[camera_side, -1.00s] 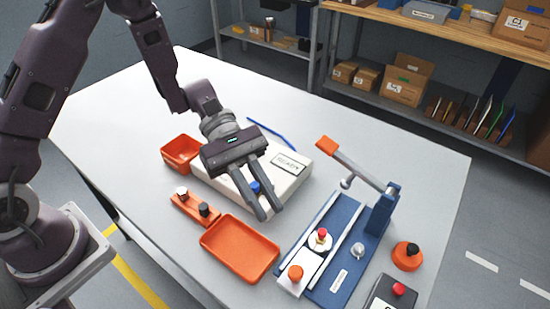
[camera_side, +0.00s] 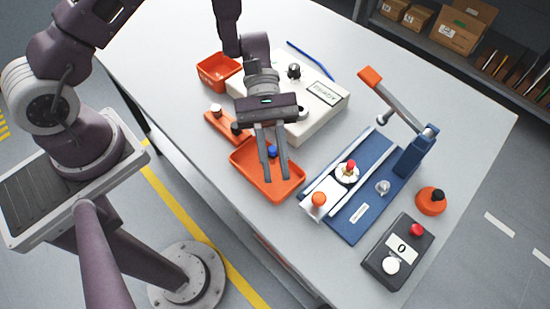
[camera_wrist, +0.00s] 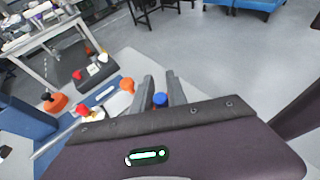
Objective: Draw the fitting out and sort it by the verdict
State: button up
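My gripper (camera_side: 272,178) hangs over the rectangular orange tray (camera_side: 240,161), fingers pointing down. A small blue piece (camera_side: 272,151), which I take for the fitting, sits between the fingers. It also shows between them in the wrist view (camera_wrist: 160,99), and my gripper looks shut on it. Its lower part is not clear. The white box (camera_side: 322,117) behind the gripper has a label that seems to read READY and a dark knob (camera_side: 294,71). A second, deeper orange bin (camera_side: 213,72) stands at the box's left end.
Right of the tray is a blue fixture (camera_side: 340,228) with a raised orange-handled lever (camera_side: 370,77), a red-topped piece and an orange knob. A black box (camera_side: 380,262) showing 0 and an orange, black-topped piece (camera_side: 431,203) stand farther right. An orange strip (camera_side: 222,122) carries pegs.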

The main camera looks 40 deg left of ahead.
jog(key=o, duration=0.4)
jog(key=shift+o, duration=0.2)
jog(key=shift+w, duration=0.1)
jog(key=v, duration=0.7)
jog(key=m+t+y, duration=0.5)
jog(key=m+y, duration=0.2)
send_near(272, 147)
jog(key=s+a+r, duration=0.5)
jog(key=s, duration=0.1)
jog(key=s+a+r+m+t+y, duration=0.4)
jog(key=s+a+r+t, duration=0.2)
jog(key=a+t, duration=0.1)
jog(key=shift+a+r+t, duration=0.2)
jog(key=shift+t, duration=0.5)
